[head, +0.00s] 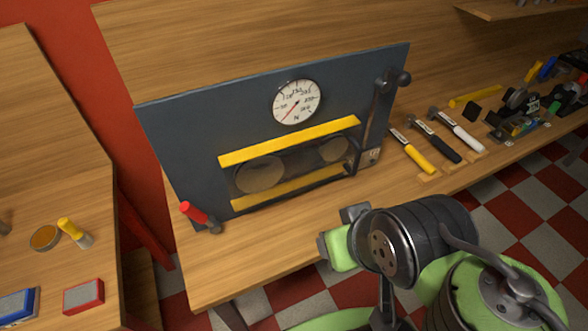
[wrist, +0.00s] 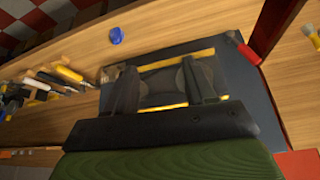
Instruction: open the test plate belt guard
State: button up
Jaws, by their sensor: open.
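The test plate (head: 180,140) is a dark blue-grey upright panel on the workbench, with a round white dial gauge (head: 296,102) near its top. The belt guard (head: 297,166) is a dark see-through cover between yellow upper and lower bars, low on the plate. Two round pulleys show behind it, so it appears closed. In the wrist view, the guard's yellow bar (wrist: 178,60) shows behind my gripper (wrist: 161,88). Its two dark fingers are wide apart with nothing between them. They overlap the guard in the picture; contact cannot be told.
A red-handled lever (head: 195,213) is at the plate's lower left, and a dark lever (head: 376,105) at its right. Hammers (head: 436,140) and other tools lie to the right on the bench (head: 265,245). A blue round object (wrist: 116,35) shows in the wrist view. The bench front is clear.

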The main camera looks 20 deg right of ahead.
dwell(0.4)
jog(key=shift+c, duration=0.8)
jog(key=shift+w+f, duration=0.2)
jog(key=shift+f, duration=0.15)
jog(key=shift+c, duration=0.8)
jog(key=n+t+y+b, duration=0.4)
jog(key=t+y+b, duration=0.2)
jog(key=t+b, duration=0.5)
send_near(354, 171)
jog(key=s+d+r+p, duration=0.2)
jog(key=s+r, duration=0.1)
jog(key=s, duration=0.1)
jog(key=b+x, duration=0.1)
jog(key=x, duration=1.4)
jog(key=shift+d+b, duration=0.1)
jog(key=shift+b, duration=0.25)
